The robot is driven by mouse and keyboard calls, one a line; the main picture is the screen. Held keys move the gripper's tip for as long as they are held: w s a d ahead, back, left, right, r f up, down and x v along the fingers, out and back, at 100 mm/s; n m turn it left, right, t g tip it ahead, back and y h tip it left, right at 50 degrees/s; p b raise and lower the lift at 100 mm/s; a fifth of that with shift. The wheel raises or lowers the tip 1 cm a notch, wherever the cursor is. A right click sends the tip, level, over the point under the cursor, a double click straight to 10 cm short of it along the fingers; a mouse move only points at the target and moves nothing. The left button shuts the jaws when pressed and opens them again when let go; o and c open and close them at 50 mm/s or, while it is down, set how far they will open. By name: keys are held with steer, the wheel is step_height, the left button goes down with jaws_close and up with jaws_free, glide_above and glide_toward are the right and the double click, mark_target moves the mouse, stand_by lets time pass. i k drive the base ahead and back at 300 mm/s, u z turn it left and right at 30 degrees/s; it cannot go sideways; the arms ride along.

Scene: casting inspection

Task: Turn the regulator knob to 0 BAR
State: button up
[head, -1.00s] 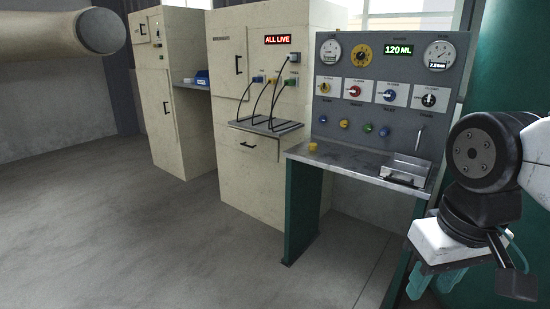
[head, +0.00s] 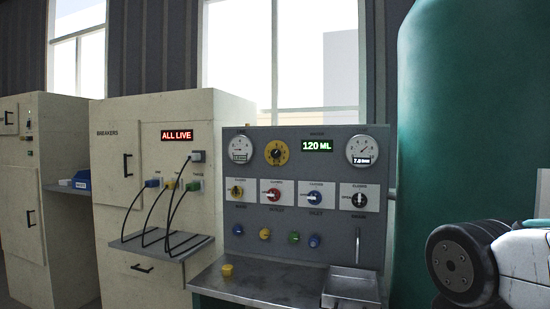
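The grey test panel (head: 335,135) stands right of centre in the head view. A round yellow dial with a dark centre knob (head: 277,152) sits near its top, between two white gauges; it may be the regulator knob, but its lettering is too small to read. The right gauge (head: 361,150) has a small display that seems to read about 7.0 bar. My gripper is outside the picture; only part of my arm shows at the lower right, apart from the panel.
Below the dial are several valve knobs (head: 314,196) and coloured buttons (head: 314,241). A breaker cabinet (head: 112,215) stands left, a green tank (head: 460,120) right.

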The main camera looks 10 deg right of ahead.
mark_target(275, 154)
steer(key=u, duration=0.05)
steer(key=k, duration=0.45)
steer(key=u, duration=0.7)
steer(key=i, duration=0.3)
steer(key=u, duration=0.75)
steer(key=i, duration=1.65)
steer(key=z, duration=0.85)
steer(key=i, duration=0.75)
steer(key=z, duration=0.6)
